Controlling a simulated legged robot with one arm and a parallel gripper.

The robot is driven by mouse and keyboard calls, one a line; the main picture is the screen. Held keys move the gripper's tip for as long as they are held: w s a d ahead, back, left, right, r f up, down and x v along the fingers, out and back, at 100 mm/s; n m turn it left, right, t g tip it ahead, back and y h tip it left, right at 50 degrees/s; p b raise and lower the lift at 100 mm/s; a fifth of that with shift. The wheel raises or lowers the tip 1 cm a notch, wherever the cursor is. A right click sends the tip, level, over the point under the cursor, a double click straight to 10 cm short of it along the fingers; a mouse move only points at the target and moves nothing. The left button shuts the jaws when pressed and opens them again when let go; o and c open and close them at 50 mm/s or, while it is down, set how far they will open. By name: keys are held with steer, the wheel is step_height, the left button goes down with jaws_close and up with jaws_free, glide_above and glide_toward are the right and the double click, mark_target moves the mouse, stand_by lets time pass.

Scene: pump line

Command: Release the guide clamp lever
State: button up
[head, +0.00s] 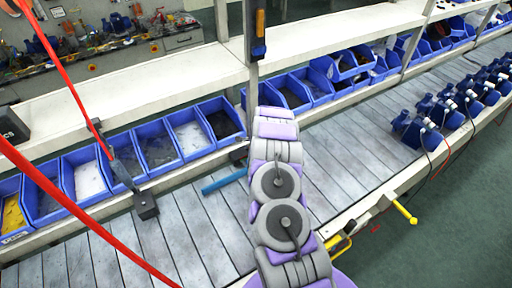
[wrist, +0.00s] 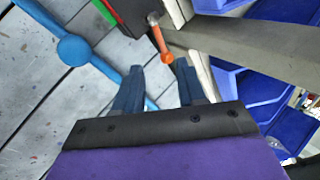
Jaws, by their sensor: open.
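A small orange lever (wrist: 160,38) on a grey metal pivot shows in the wrist view, beside a dark block with red and green faces (wrist: 123,12). It looks like the guide clamp lever. My gripper (wrist: 162,72) is open, its two dark blue fingers apart with nothing held between them. The lever's rounded end appears in line with the gap between the fingertips; I cannot tell how far ahead it is. In the head view my arm hides the gripper and the lever. A blue rod (head: 224,181) lies left of my arm; its round knob shows in the wrist view (wrist: 75,47).
Blue bins (head: 157,150) line the white shelf frame behind the grey slatted conveyor (head: 345,140). Blue pumps with cables (head: 418,132) stand on the conveyor at right. Yellow handles (head: 404,212) stick out at the front edge. Red hoses (head: 75,205) cross the left side.

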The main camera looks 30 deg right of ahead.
steer(key=v, duration=1.1)
steer(key=shift+r+p, duration=0.3)
steer(key=shift+r, duration=0.1)
steer(key=shift+s+d, duration=0.1)
